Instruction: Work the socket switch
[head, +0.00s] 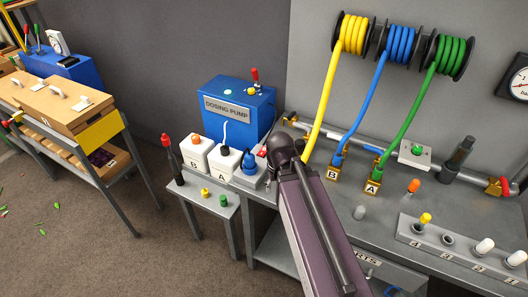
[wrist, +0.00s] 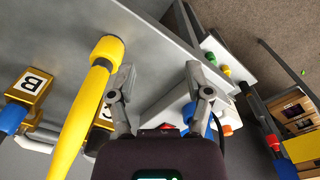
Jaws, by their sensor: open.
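A yellow hose (wrist: 82,115) runs close to the left finger. The blue dosing pump (head: 238,108) stands behind the canisters (head: 195,152). Brass couplings A (head: 373,184) and B (head: 332,174) are on the workbench.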

